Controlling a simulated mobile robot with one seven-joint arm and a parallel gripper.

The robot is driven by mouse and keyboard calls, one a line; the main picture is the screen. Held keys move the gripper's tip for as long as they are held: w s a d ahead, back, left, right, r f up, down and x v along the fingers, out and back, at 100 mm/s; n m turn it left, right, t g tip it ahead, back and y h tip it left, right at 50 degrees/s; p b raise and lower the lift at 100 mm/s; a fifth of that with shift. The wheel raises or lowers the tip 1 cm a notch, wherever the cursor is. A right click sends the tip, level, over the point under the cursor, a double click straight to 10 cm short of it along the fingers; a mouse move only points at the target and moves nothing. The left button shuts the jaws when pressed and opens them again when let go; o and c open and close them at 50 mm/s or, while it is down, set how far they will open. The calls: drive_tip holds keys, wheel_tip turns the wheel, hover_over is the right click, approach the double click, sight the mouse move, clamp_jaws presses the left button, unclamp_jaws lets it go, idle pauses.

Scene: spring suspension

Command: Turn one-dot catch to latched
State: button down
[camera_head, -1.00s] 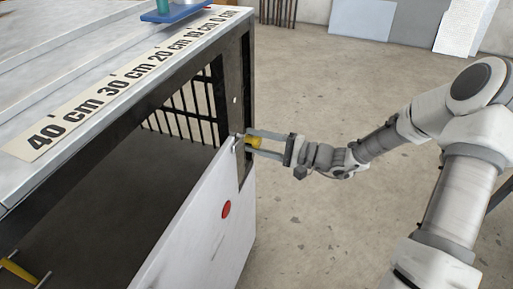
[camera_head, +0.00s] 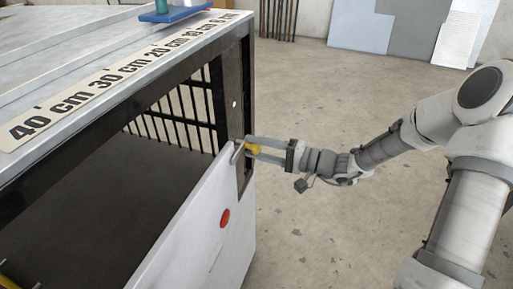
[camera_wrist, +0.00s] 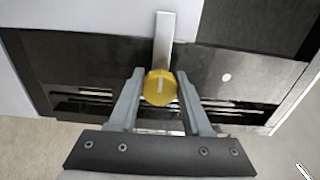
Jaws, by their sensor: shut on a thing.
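The catch has a yellow round knob (camera_head: 252,149) on the dark corner post, with one white dot (camera_head: 235,104) on the post above it. Its metal bar (camera_head: 237,154) slants down-left across the top corner of the white front panel (camera_head: 190,235). My gripper (camera_head: 250,148) is shut on the knob from the right. In the wrist view the knob (camera_wrist: 160,87) sits between my two fingers (camera_wrist: 160,82), with a pale line on its face. There the bar (camera_wrist: 164,40) extends from the knob onto the white panel. The dot shows to the right (camera_wrist: 226,77).
A second yellow handle (camera_head: 8,280) is cut off at the lower left. A centimetre scale (camera_head: 110,82) and a blue plate (camera_head: 175,14) are on the cabinet top. Open floor (camera_head: 320,100) lies right of the cabinet.

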drive_tip(key=shift+c, duration=1.7)
unclamp_jaws()
drive_tip(key=shift+d, duration=0.1)
drive_tip(key=p+v, duration=0.2)
drive_tip(key=v, duration=1.5)
drive_tip(key=shift+d+p, duration=0.15)
drive_tip(key=shift+p, duration=0.25)
drive_tip(key=shift+s, duration=0.1)
